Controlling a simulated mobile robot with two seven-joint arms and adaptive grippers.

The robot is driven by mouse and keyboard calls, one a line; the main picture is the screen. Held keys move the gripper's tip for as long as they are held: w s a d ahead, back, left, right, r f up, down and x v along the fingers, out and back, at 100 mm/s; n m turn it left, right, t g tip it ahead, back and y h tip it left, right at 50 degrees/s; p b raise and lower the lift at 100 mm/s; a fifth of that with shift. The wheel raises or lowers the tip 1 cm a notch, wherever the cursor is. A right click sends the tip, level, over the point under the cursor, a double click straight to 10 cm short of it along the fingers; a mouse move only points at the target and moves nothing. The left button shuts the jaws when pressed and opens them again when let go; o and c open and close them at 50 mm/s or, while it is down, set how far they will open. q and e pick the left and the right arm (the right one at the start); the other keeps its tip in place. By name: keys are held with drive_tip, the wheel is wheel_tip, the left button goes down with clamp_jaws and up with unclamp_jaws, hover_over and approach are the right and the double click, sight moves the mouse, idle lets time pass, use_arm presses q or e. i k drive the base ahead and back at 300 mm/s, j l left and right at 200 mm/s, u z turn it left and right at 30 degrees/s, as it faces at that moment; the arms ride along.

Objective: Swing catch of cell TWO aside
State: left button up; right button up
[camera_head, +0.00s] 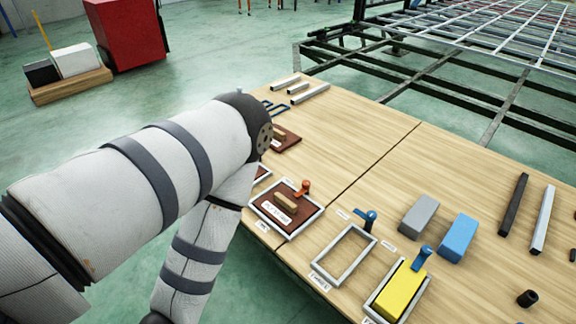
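A row of framed cells lies along the near edge of the wooden table. One cell (262,207) has a dark red-brown board with a wooden handle, and an orange catch (303,188) at its far right corner. To its right is an empty grey frame (325,274) with a blue catch (368,217) at its far corner. Further right, another cell (371,303) holds a yellow block (402,290), with a blue catch (421,256) at its far end. The small labels are too blurred to tell which cell is TWO. Neither gripper is in view.
My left arm covers the left side and hides part of the table edge. A grey block (419,215) and a blue block (458,238) lie behind the cells. Dark and pale bars (513,205) lie at right. The table (372,148) is bare in the middle.

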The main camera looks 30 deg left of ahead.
sight(306, 185)
drive_tip(key=u, duration=0.85)
drive_tip(key=i+j+z, duration=1.15)
drive_tip(key=j+z, duration=0.15)
drive_tip(key=j, duration=0.15)
